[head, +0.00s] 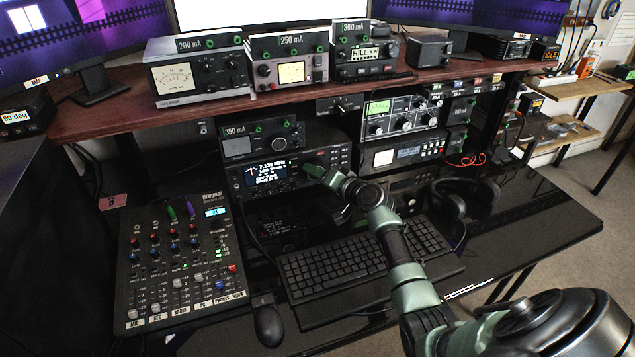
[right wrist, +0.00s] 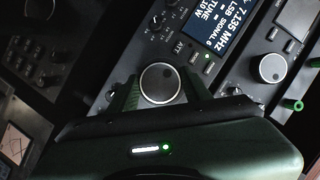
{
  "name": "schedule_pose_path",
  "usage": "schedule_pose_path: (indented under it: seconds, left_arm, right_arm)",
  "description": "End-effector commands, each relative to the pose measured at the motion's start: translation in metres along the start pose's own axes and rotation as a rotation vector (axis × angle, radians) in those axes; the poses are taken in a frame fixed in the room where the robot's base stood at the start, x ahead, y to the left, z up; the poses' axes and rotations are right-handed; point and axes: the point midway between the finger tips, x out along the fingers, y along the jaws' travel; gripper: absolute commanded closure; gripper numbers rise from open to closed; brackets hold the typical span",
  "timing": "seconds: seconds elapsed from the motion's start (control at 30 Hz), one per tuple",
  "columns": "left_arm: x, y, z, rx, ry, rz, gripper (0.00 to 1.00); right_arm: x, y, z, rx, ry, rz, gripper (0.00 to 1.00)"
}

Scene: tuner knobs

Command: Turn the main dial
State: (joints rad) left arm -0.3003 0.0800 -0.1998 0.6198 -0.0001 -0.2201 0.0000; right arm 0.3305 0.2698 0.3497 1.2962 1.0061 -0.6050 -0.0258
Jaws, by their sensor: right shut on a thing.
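The main dial (right wrist: 160,83) is a round dark knob with a silver rim on the front of the black radio (head: 266,174). The radio has a lit display (right wrist: 218,24) reading 7.135 MHz. My right gripper (head: 314,171) reaches the radio's front, right of its display. In the right wrist view, its two green fingers (right wrist: 162,92) stand on either side of the dial, shut on it. The gripper hides most of the dial in the head view. My left gripper is in neither view.
A smaller unit with its own knob (head: 276,145) sits on top of the radio. A keyboard (head: 335,268), a mouse (head: 268,325) and an audio mixer (head: 180,260) lie on the glossy black desk. Headphones (head: 450,203) lie at right. A wooden shelf (head: 120,105) with meters runs above.

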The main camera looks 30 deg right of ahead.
Motion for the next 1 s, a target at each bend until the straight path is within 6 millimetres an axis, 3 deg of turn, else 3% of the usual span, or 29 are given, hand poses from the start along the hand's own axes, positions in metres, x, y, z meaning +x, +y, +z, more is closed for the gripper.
schedule_pose_path:
  seconds: [0.23,0.8,0.83,0.9,1.0]
  left_arm:
    - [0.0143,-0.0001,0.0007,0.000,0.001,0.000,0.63]
    - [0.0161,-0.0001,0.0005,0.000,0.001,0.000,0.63]
    - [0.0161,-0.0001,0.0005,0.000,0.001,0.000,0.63]
    - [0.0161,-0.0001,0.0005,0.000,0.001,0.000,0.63]
    - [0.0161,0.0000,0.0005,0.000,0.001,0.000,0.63]
  right_arm:
    - [0.0000,0.0031,0.0011,0.082,0.000,-0.032,0.92]
    - [-0.0005,0.0023,0.0001,0.108,0.000,-0.041,0.92]
    - [-0.0005,0.0023,0.0001,0.108,0.000,-0.041,0.43]
    - [-0.0005,0.0022,0.0001,0.108,0.000,-0.041,0.30]
    - [-0.0004,0.0018,0.0000,0.107,0.000,-0.041,0.30]
